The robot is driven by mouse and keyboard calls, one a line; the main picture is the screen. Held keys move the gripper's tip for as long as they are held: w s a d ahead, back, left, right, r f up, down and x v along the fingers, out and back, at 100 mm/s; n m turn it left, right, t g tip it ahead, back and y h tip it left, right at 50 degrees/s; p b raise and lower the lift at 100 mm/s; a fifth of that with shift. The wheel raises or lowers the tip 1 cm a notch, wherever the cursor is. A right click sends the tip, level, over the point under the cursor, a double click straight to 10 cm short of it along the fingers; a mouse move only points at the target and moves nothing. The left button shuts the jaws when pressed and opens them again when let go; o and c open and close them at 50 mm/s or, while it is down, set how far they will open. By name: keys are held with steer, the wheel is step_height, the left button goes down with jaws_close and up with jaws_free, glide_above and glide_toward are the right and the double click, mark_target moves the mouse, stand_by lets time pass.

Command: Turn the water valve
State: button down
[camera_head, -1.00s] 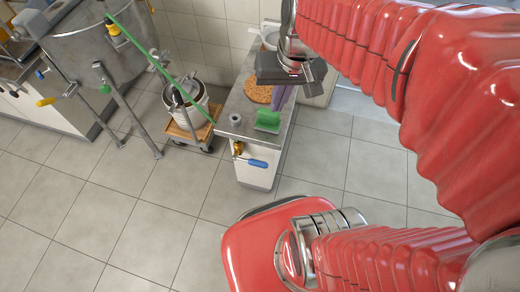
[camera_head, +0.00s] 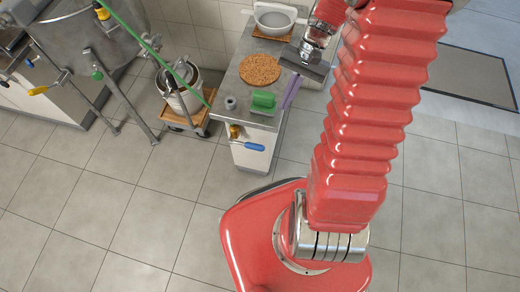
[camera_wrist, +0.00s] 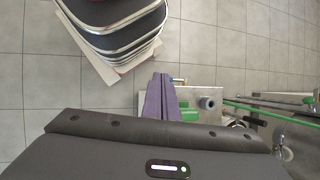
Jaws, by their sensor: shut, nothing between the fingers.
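A valve with a brass body and a blue lever handle (camera_head: 247,145) is on the front end of the grey-topped counter (camera_head: 240,112). The lever sticks out to the right, roughly level. In the wrist view a small bluish tip (camera_wrist: 180,81) shows beside the counter's end and may be this lever. My gripper (camera_head: 288,104) has purple fingers pressed together, pointing down near the counter's right edge. They hold nothing and look apart from the valve. In the wrist view the shut fingers (camera_wrist: 160,85) reach past the counter edge and partly cover it.
A green block (camera_head: 263,101), a small grey ring (camera_head: 230,102), a round brown mat (camera_head: 260,70) and a white strainer (camera_head: 275,21) are on the counter. A pot (camera_head: 178,92) on a wooden dolly and a steel tank (camera_head: 90,40) stand left. Floor in front is clear.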

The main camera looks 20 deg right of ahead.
steer(key=s+f+m+t+y, duration=0.2)
steer(key=f+m+t+y, duration=0.3)
steer(key=f, duration=1.5)
steer(key=s+f+m+t+y, duration=0.3)
steer(key=f+m+t+y, duration=0.3)
steer(key=f+m+t, duration=0.4)
steer(key=shift+f+m, duration=2.6)
steer(key=shift+f, duration=3.2)
glide_toward(247, 145)
steer(key=shift+w+a+f, duration=1.3)
steer(key=shift+a+f, duration=0.05)
steer(key=shift+f, duration=0.1)
